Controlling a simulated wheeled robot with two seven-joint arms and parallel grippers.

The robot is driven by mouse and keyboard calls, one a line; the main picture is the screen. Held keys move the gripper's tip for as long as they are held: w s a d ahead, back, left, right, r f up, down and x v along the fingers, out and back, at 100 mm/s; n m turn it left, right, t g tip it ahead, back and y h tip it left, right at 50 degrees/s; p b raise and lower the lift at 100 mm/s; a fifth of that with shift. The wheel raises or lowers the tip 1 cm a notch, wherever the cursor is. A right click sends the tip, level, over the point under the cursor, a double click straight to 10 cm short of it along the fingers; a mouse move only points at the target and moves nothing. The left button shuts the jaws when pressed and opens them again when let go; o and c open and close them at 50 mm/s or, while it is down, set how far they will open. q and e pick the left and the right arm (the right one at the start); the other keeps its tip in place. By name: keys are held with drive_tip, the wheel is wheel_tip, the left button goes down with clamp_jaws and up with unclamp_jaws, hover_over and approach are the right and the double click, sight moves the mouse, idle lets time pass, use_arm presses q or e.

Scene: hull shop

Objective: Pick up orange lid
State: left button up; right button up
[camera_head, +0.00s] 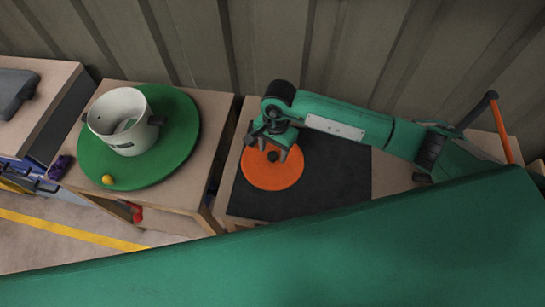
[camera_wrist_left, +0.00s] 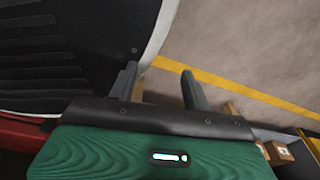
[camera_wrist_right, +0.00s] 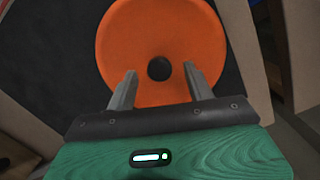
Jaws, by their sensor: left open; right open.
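The orange lid (camera_head: 272,174) is a flat round disc with a dark knob at its centre. It lies on a black mat (camera_head: 340,185) on the right-hand table. My right gripper (camera_head: 276,152) is over the lid, open, with its fingers pointing down toward the knob. In the right wrist view the lid (camera_wrist_right: 160,45) fills the upper middle, and the dark knob (camera_wrist_right: 159,68) shows between and just beyond the open fingertips (camera_wrist_right: 159,75). I cannot tell how far above the knob they are. My left gripper (camera_wrist_left: 158,72) is open and empty above the floor, away from the lid.
A white pot (camera_head: 124,122) stands on a green round board (camera_head: 170,150) on the table to the left, with a yellow ball (camera_head: 108,180) and a purple item (camera_head: 60,167) nearby. A gap separates the two tables. A ribbed wall stands behind.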

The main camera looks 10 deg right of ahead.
drive_tip(key=shift+s+f, duration=0.1)
drive_tip(key=shift+f, duration=0.9)
drive_tip(key=c, duration=1)
drive_tip(key=shift+c, duration=0.2)
drive_tip(key=shift+r, duration=0.15)
